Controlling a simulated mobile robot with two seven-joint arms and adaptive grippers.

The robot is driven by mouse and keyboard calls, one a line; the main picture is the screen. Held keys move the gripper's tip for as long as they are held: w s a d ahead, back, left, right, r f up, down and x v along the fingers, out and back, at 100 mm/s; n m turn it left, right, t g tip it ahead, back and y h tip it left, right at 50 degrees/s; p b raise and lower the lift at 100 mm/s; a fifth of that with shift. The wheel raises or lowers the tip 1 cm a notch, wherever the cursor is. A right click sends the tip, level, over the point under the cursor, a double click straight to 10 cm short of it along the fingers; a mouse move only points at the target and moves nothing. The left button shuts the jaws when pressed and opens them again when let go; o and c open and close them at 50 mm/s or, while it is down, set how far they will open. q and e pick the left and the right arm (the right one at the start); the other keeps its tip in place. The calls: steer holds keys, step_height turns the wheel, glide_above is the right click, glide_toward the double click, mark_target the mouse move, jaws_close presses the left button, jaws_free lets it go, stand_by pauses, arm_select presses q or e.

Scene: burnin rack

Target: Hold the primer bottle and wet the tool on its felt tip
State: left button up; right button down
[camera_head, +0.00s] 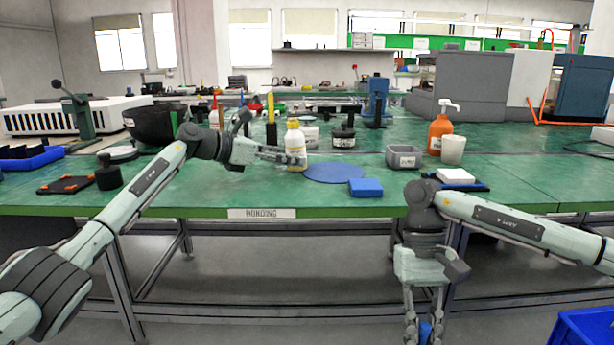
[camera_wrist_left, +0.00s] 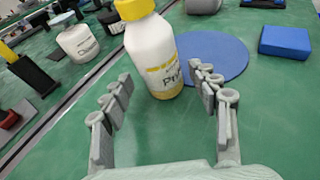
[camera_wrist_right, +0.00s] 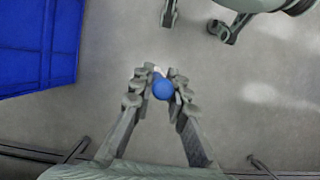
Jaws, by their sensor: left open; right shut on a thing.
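The primer bottle (camera_head: 293,140), white with a yellow cap and yellow lower band, stands upright on the green bench. It also shows in the left wrist view (camera_wrist_left: 155,55), just ahead of and between the fingertips. My left gripper (camera_head: 287,157) is open, low beside the bottle, and I cannot tell whether a finger touches it. My right gripper (camera_wrist_right: 158,82) points down in front of the bench and is shut on a blue, round-ended tool (camera_wrist_right: 162,89), with a small whitish part beside it. The tool's far end and the felt tip are not clear.
A round blue mat (camera_head: 333,173) and a blue block (camera_head: 365,187) lie right of the bottle. A grey bin (camera_head: 404,157), an orange pump bottle (camera_head: 439,134) and a white cup (camera_head: 453,150) stand farther right. A black bowl (camera_head: 155,124) is at left. A blue crate (camera_wrist_right: 38,45) is below the bench.

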arm_select(q)
steer(key=shift+w+d+f, duration=0.2)
steer(key=shift+w+d, duration=0.2)
steer(key=shift+d, duration=0.2)
steer(key=c, duration=0.8)
steer(key=shift+c, duration=0.2)
stand_by(0.3)
